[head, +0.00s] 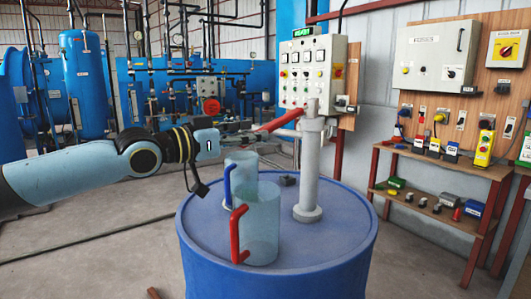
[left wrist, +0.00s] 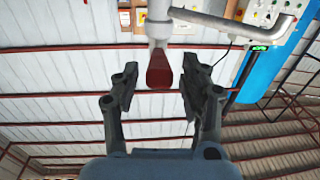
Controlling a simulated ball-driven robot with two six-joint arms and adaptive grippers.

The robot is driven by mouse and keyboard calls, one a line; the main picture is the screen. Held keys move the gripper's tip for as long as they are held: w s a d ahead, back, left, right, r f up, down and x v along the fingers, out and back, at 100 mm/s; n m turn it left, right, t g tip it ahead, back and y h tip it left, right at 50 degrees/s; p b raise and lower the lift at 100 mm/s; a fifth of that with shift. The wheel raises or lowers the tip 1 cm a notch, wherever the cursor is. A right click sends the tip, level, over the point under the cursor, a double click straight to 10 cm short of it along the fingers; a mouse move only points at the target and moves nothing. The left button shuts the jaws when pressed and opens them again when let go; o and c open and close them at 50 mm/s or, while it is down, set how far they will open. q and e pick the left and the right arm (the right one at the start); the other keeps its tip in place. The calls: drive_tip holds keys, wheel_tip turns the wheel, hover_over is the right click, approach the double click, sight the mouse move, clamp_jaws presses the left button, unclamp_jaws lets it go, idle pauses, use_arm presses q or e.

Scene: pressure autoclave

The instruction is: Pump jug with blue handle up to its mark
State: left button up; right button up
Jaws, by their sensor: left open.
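The jug with the blue handle (head: 242,165) is clear and stands upright on the blue drum (head: 205,243), behind the jug with the red handle (head: 262,225), which partly covers it. The grey hand pump (head: 308,172) rises from the drum to the right of both jugs. Its red lever (head: 283,121) points left towards my left gripper (head: 246,131). In the left wrist view my left gripper (left wrist: 157,88) is open, with the end of the red lever (left wrist: 159,72) between and slightly beyond its fingers. A mark or liquid level on the blue-handled jug cannot be made out. My right gripper is not in view.
A grey control panel (head: 312,72) stands behind the pump. A wooden bench (head: 440,163) with switch boxes is at the right. Blue tanks (head: 85,75) and pipework fill the back left. The floor (head: 120,250) left of the drum is mostly clear.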

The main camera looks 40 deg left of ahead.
sight(261, 129)
use_arm(q)
drive_tip(key=b+x, duration=0.2)
drive_tip(key=x, duration=0.1)
drive_tip(key=shift+f, duration=0.1)
drive_tip(key=shift+w+d+b, duration=0.25)
drive_tip(key=shift+w+b, duration=0.05)
drive_tip(key=shift+w, duration=0.25)
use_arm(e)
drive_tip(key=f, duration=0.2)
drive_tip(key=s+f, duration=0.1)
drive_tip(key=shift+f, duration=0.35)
use_arm(q)
drive_tip(key=shift+c, duration=0.4)
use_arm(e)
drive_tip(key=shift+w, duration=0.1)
use_arm(q)
clamp_jaws()
